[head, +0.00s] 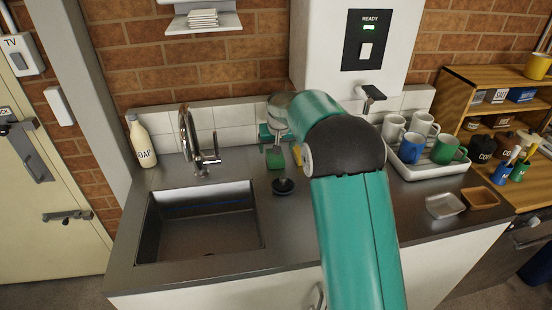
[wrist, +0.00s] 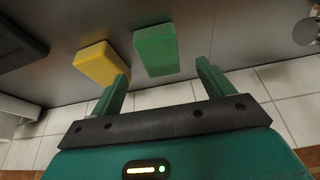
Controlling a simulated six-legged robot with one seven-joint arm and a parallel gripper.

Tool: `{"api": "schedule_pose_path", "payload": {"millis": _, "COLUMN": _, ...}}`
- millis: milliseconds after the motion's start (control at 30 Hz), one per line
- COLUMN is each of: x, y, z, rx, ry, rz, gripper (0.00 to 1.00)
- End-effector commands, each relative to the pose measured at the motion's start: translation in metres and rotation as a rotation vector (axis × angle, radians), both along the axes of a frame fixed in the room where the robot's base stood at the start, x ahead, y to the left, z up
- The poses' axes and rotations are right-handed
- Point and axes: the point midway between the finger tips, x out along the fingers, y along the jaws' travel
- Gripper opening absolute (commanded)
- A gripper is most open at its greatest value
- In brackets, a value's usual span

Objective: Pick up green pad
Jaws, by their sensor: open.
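The green pad (wrist: 156,50) is a small green block on the grey counter. In the wrist view it lies just beyond the fingertips, in line with the gap between them. In the head view the green pad (head: 275,159) shows behind the sink's right side. My gripper (wrist: 162,72) is open and empty, its two green fingers apart. The left fingertip is close to a yellow pad (wrist: 98,62), which lies left of the green one; I cannot tell if they touch. In the head view my arm partly hides the yellow pad (head: 297,154).
A sink (head: 200,225) with a tap (head: 190,140) is to the left, with a soap bottle (head: 141,142) behind it. A black round object (head: 283,186) stands in front of the green pad. A mug tray (head: 425,172) is to the right. The tiled wall is close behind.

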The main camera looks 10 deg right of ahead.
Motion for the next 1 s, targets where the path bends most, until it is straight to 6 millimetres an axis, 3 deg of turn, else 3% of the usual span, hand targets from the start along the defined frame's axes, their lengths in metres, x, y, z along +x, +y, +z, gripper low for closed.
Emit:
{"api": "schedule_pose_path", "payload": {"millis": 400, "x": 0.027, "y": -0.004, "z": -0.045, "rx": 0.0, "ry": 0.001, "rz": -0.002, "gripper": 0.8}}
{"api": "schedule_pose_path", "payload": {"millis": 667, "x": 0.028, "y": -0.004, "z": -0.047, "rx": 0.001, "ry": -0.001, "rz": -0.002, "gripper": 0.8}}
{"api": "schedule_pose_path", "payload": {"millis": 900, "x": 0.028, "y": -0.004, "z": -0.047, "rx": 0.001, "ry": -0.001, "rz": -0.002, "gripper": 0.35}}
{"api": "schedule_pose_path", "payload": {"millis": 1000, "x": 0.028, "y": -0.004, "z": -0.047, "rx": 0.001, "ry": -0.001, "rz": -0.002, "gripper": 0.32}}
